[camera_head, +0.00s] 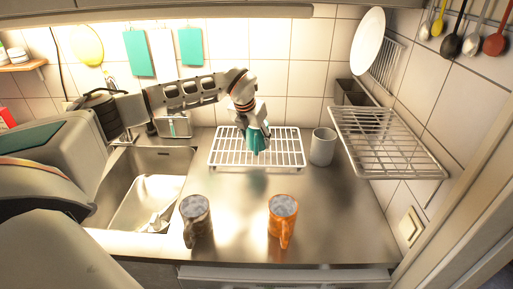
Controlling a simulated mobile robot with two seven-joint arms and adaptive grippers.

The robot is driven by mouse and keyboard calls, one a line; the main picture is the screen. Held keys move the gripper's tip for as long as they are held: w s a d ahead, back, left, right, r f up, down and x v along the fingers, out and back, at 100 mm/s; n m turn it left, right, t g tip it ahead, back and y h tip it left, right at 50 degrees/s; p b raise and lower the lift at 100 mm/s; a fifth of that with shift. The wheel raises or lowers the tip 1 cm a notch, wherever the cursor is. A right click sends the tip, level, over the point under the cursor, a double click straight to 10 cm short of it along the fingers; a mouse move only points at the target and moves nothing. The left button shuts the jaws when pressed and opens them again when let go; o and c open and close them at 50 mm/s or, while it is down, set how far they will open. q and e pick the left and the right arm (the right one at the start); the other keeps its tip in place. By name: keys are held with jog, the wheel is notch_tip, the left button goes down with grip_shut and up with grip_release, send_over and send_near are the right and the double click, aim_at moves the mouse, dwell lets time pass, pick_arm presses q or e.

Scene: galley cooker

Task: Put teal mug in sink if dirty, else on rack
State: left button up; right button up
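The teal mug (257,140) is at the end of my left arm, above the white wire rack (224,156) at the back of the counter. My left gripper (251,122) points down and appears shut on the mug; the fingertips are partly hidden. Whether the mug touches the rack is unclear. The visible outside of the mug looks plain teal; its inside is hidden, so I cannot tell if it is dirty. The steel sink (172,160) is left of the rack. My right gripper is not in view.
A brown-grey mug (196,222) and an orange mug (283,222) stand at the counter's front. A pale grey mug (322,148) stands right of the rack. A wire shelf (390,150) juts out at right. The counter's middle is clear.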

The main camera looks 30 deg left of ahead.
pick_arm(q)
notch_tip(320, 180, down, 3)
jog(key=shift+f+p, duration=0.2)
jog(key=shift+p, duration=0.1)
jog(key=shift+f, duration=0.3)
jog(key=shift+f, duration=0.15)
jog(key=o, duration=1.3)
jog(key=shift+c, duration=0.2)
